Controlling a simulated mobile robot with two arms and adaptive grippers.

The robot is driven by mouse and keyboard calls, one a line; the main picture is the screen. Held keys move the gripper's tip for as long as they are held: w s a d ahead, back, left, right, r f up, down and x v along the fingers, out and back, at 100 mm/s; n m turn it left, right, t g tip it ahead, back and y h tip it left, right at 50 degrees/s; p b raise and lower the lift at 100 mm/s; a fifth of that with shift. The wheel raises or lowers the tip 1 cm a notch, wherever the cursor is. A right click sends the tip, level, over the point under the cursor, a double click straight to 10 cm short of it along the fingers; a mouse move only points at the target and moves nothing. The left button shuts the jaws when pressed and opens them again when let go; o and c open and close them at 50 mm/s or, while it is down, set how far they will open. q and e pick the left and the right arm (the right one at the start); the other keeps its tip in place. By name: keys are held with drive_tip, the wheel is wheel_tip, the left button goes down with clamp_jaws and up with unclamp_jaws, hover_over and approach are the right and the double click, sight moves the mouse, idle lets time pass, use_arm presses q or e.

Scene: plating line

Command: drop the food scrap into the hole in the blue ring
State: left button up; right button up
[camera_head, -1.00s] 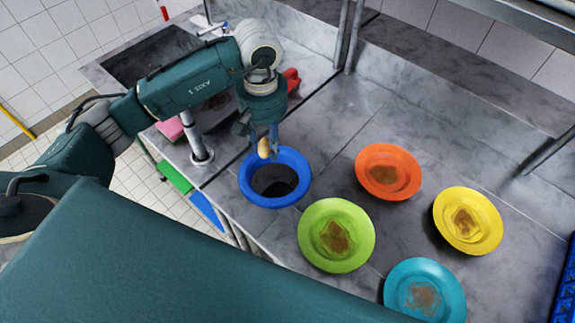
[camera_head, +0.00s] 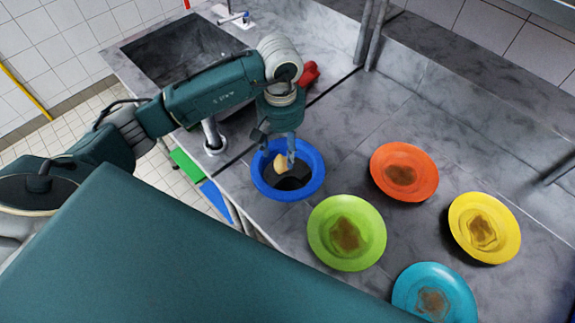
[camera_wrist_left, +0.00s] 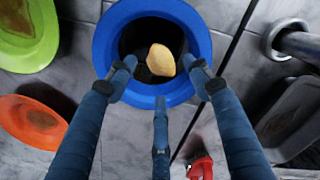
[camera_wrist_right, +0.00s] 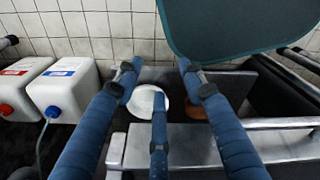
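The food scrap (camera_head: 281,162) is a small tan lump. It also shows in the left wrist view (camera_wrist_left: 160,60), in front of the dark hole and beyond the fingertips, with gaps to them. The blue ring (camera_head: 318,181) lies on the counter around a dark hole; it also shows in the left wrist view (camera_wrist_left: 201,35). My left gripper (camera_head: 289,150) is above the ring, pointing down, with its fingers spread (camera_wrist_left: 160,83). Whether the scrap is in mid-air or within the hole I cannot tell. My right gripper (camera_wrist_right: 159,85) is open and empty, away from the ring.
Green (camera_head: 375,242), orange (camera_head: 432,181), yellow (camera_head: 510,246) and teal (camera_head: 465,305) plates with brown residue stand right of the ring. A sink (camera_head: 150,58) is at the back left. A red object (camera_head: 309,74) lies behind my left gripper. Two white containers (camera_wrist_right: 15,75) show in the right wrist view.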

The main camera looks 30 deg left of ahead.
use_arm(q)
drive_tip(key=shift+r, duration=0.15)
wheel_tip(320, 180, up, 12)
idle(0.6)
drive_tip(key=shift+f, duration=0.2)
